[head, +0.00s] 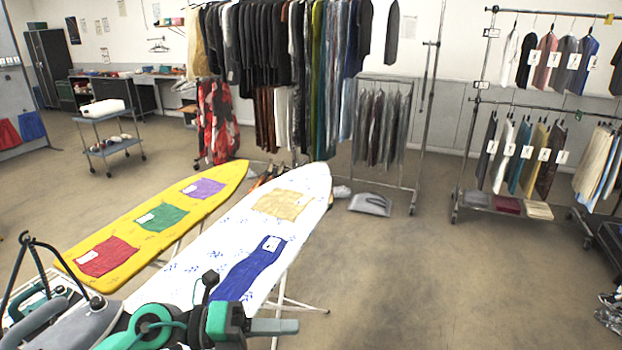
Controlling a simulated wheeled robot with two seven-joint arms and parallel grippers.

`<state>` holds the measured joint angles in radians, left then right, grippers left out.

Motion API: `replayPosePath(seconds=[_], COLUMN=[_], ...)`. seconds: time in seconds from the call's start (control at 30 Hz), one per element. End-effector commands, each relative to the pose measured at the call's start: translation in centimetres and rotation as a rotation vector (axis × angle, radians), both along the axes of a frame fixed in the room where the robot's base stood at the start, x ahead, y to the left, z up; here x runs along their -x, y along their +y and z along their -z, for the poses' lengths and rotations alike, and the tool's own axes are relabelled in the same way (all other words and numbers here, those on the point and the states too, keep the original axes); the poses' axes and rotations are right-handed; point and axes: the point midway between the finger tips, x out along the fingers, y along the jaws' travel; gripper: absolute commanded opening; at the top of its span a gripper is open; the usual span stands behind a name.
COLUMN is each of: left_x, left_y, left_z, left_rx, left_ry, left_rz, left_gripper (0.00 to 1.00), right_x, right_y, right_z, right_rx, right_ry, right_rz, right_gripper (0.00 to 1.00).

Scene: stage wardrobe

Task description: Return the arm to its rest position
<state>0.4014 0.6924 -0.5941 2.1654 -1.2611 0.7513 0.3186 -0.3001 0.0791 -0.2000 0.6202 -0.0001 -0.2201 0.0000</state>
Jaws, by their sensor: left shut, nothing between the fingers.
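My left arm (155,325) comes in along the bottom edge, with green, black and grey parts. Its gripper (285,327) points to the right and is shut with nothing in it. It shows in front of the near end of the white ironing board (215,225), just below the blue cloth (250,268). I cannot tell its exact height over the board. My right gripper is out of view.
A yellow ironing board (150,217) with red, green and purple cloths stands left of the white one. A tan cloth (283,203) lies on the white board. Irons (30,318) sit at the lower left. Clothes racks (415,150) stand behind. The floor (430,280) at right is clear.

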Motion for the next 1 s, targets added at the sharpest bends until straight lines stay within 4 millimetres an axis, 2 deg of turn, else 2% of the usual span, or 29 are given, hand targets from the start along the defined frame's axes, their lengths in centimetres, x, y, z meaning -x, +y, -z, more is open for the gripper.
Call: replayPosePath(seconds=[0.1,0.23,0.37,0.47,0.6,0.77,0.87,1.0], left_x=[-0.5,-2.1,-4.0,-5.4,-6.4,-5.2,-2.9,2.0], left_y=[-0.2,1.3,4.2,7.0,11.3,15.4,17.3,18.8], left_z=[-2.9,-5.0,-5.3,-4.0,-0.1,6.8,11.7,18.1], left_rx=[0.258,0.497,0.706,0.843,0.986,1.067,1.066,1.000], left_ry=[0.099,0.223,0.377,0.518,0.739,1.025,1.220,1.495], left_rz=[-0.121,-0.283,-0.477,-0.647,-0.911,-1.226,-1.424,-1.679], left_gripper=[0.00,0.00,0.00,0.00,0.00,0.00,0.00,0.00], right_x=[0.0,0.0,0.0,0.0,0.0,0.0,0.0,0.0], right_y=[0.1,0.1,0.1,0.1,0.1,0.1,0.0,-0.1], right_z=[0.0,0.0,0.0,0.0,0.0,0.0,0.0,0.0], right_rx=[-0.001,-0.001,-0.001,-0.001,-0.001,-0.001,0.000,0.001], right_ry=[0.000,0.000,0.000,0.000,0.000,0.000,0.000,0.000], right_rz=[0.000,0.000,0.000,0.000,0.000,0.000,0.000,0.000], right_gripper=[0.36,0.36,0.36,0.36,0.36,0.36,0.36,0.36])
